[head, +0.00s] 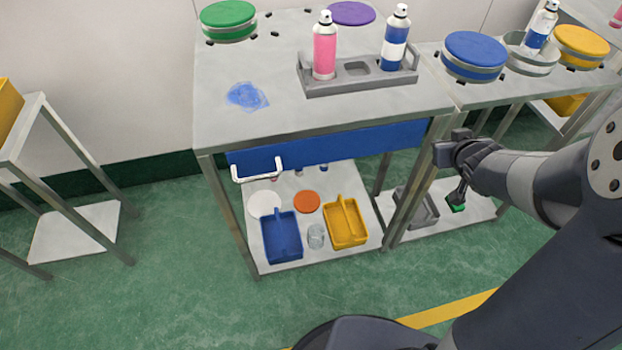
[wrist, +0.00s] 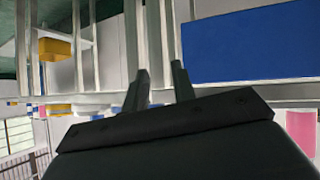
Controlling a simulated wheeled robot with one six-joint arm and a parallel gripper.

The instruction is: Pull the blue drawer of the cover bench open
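The blue drawer (head: 335,147) sits under the top of the cover bench (head: 215,112) and looks shut, its front near the bench edge. Its white bar handle (head: 257,172) is at the left end of the front. My gripper (head: 446,146) is in the air near the right end of the drawer, well right of the handle and touching nothing that I can see. In the wrist view its two fingers (wrist: 160,80) stand apart with nothing between them. The blue drawer front (wrist: 250,42) shows there at upper right, upside down; the handle is not in that view.
The shelf below holds a blue tray (head: 282,240) and a yellow tray (head: 345,222). Another bench stands right.

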